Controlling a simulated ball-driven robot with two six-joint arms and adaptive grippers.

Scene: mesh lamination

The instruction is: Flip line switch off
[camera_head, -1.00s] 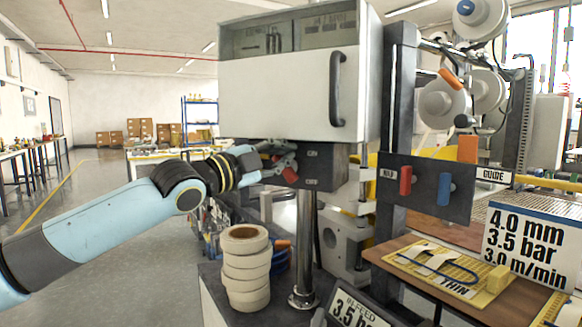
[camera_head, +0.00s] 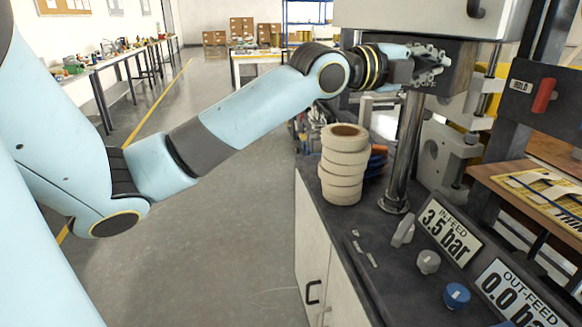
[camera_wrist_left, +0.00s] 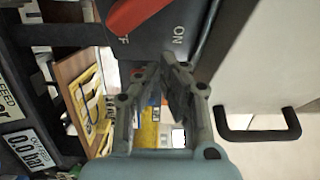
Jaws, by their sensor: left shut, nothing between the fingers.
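The line switch is a red rotary handle (camera_wrist_left: 145,12) on a dark box, seen at the top of the left wrist view and partly cut off. Its visible end lies by the partly covered OFF lettering (camera_wrist_left: 123,40); the ON label (camera_wrist_left: 178,35) is to the right. My left gripper (camera_wrist_left: 153,70) is shut and empty, with its fingertips just below the switch face. I cannot tell whether it touches the box. In the head view the left gripper (camera_head: 430,65) is in front of the dark switch box (camera_head: 458,70), and the red handle is hidden. My right gripper is out of view.
A metal post (camera_head: 405,155) stands below the box, beside a stack of tape rolls (camera_head: 343,165). Pressure knobs (camera_head: 428,262) and displays (camera_head: 448,232) lie on the front panel. A machine door handle (camera_wrist_left: 258,128) juts out near the gripper. Open floor (camera_head: 220,250) lies left.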

